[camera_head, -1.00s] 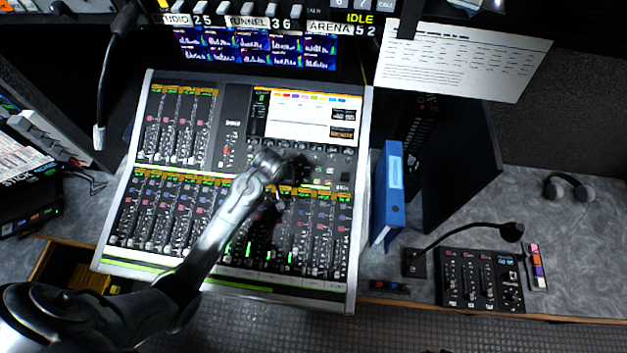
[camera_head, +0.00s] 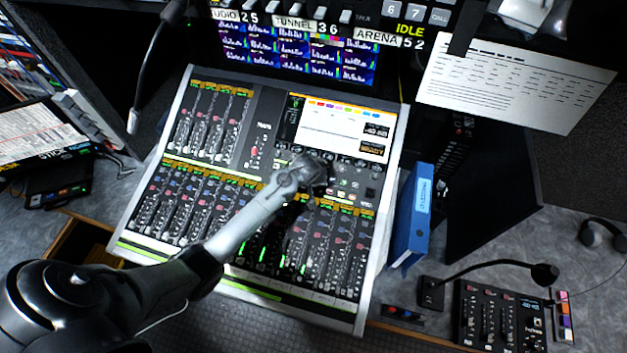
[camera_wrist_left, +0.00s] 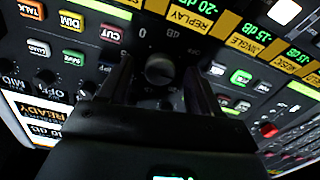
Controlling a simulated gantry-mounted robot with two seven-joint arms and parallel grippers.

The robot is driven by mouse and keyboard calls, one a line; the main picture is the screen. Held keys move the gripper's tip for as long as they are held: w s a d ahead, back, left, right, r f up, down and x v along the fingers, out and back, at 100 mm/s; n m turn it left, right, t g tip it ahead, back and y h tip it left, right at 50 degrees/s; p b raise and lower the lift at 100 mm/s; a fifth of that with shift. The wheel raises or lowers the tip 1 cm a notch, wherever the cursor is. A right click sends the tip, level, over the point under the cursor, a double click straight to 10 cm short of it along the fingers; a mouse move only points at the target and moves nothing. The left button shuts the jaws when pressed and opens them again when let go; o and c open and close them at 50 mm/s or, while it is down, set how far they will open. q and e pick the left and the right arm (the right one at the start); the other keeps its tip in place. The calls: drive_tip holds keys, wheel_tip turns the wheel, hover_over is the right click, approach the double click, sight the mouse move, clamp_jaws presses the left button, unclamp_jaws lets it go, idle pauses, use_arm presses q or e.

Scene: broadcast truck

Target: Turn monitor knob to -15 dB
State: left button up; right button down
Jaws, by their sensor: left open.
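The knob (camera_wrist_left: 159,70), round and dark grey, is in the left wrist view on the console's black panel. A "0" and "dB" are printed beyond it. My left gripper (camera_wrist_left: 158,84) is open, with one finger on either side of the knob; I cannot tell whether they touch it. In the head view my left gripper (camera_head: 322,176) is over the mixing console (camera_head: 265,118), just below its screen (camera_head: 345,128), and hides the knob. The screen's dark readout boxes (camera_head: 376,129) are too small to read surely. My right gripper is not in view.
Lit buttons (camera_wrist_left: 72,22) sit left of the knob, and labelled strips (camera_wrist_left: 195,12) run to its right. A blue binder (camera_head: 412,218) stands right of the console. A gooseneck microphone (camera_head: 500,265) and small panel (camera_head: 498,315) are at lower right.

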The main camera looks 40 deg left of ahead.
use_arm(q)
drive_tip(key=shift+w+f, duration=0.1)
drive_tip(key=shift+f, duration=0.2)
drive_tip(key=shift+c, duration=0.3)
drive_tip(key=c, duration=1)
drive_tip(key=shift+r, duration=0.1)
